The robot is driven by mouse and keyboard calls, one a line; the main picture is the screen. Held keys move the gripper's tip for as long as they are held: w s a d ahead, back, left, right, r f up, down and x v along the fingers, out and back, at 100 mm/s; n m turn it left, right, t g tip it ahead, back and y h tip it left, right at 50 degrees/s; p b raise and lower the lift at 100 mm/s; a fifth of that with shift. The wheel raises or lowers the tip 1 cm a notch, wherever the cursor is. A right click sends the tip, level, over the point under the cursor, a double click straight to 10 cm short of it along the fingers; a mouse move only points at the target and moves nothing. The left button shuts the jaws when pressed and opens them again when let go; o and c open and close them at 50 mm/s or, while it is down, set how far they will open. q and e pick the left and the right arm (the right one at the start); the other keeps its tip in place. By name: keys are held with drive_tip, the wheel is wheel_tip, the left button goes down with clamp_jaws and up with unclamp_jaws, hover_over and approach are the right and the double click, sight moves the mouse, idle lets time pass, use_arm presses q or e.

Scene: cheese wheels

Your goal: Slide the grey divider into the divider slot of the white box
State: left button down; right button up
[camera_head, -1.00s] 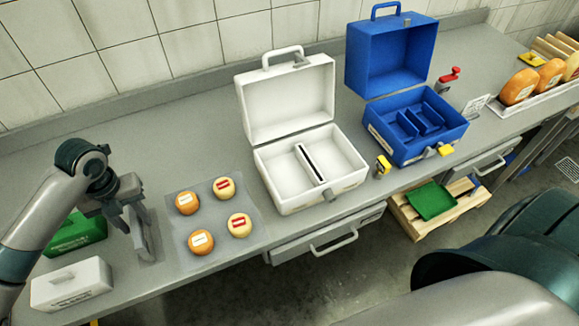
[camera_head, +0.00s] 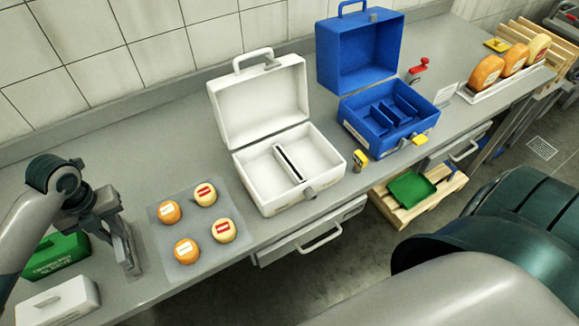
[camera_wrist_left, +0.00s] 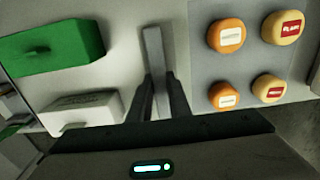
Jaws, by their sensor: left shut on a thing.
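The white box (camera_head: 240,184) stands open on the counter, its lid tilted up at the back. A dark slot strip (camera_head: 288,163) runs along a white wall across its inside. My left gripper (camera_head: 118,238) is low over the counter, left of the cheese mat and well apart from the white box. It is shut on the grey divider (camera_wrist_left: 154,60), which shows as a narrow upright strip between the fingers in the left wrist view. In the head view the divider's lower part (camera_head: 133,262) is close to the counter; I cannot tell if it touches. My right gripper is out of view.
Several small cheeses lie on a grey mat (camera_head: 203,231) between my left gripper and the white box. A green box (camera_head: 58,256) and a white lidded block (camera_head: 58,302) stand left of the gripper. An open blue box (camera_head: 362,137) stands right of the white box.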

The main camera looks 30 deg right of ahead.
use_arm(q)
drive_tip(key=shift+r+p, duration=1.75)
drive_tip(key=shift+r, duration=0.15)
drive_tip(key=shift+r+p, duration=0.45)
drive_tip(key=shift+r, duration=0.65)
drive_tip(key=shift+r, duration=0.1)
drive_tip(key=shift+r, duration=1.4)
